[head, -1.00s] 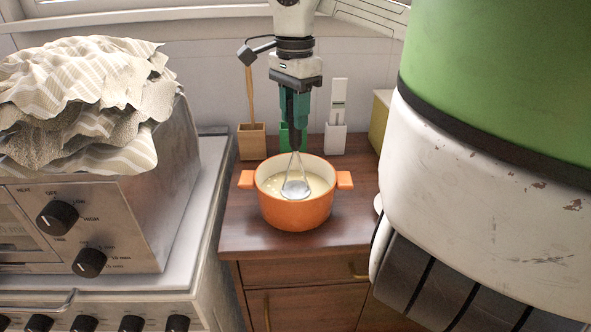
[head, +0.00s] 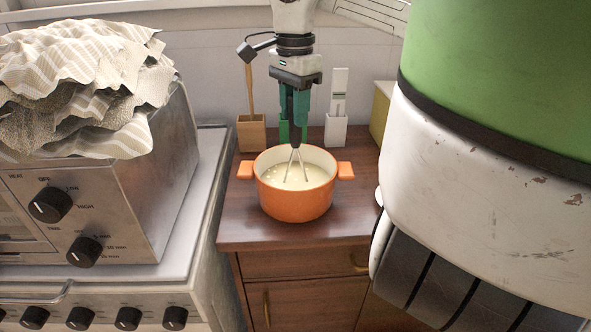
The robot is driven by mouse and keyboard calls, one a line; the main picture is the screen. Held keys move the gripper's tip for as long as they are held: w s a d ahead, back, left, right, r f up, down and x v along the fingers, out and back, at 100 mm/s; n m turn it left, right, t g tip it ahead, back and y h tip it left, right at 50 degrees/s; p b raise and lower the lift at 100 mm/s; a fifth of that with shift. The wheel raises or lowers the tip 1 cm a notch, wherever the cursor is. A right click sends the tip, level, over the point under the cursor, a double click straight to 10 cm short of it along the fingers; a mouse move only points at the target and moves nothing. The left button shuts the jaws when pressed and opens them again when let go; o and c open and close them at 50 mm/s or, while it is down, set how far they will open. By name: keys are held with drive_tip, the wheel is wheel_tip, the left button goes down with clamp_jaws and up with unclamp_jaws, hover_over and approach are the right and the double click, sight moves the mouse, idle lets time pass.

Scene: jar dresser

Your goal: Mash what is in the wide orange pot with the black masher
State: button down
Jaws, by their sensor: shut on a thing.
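The wide orange pot (head: 296,204) stands on the brown dresser top, with a pale, lumpy mash (head: 312,177) inside. My gripper (head: 295,118) is above the pot, pointing down, with teal fingers shut on the black handle of the masher (head: 296,157). The masher's metal prongs go down into the pot, and its flat lower end is hidden in the pale contents. The masher looks roughly upright, near the middle of the pot.
A steel oven (head: 150,200) topped with folded cloths (head: 80,80) is at left.

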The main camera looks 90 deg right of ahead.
wheel_tip(320, 180, down, 2)
drive_tip(key=shift+f+b, duration=0.15)
drive_tip(key=shift+b, duration=0.6)
drive_tip(key=shift+r+p, duration=1.5)
drive_tip(key=shift+r, duration=0.95)
wheel_tip(320, 180, up, 10)
drive_tip(key=p, duration=0.6)
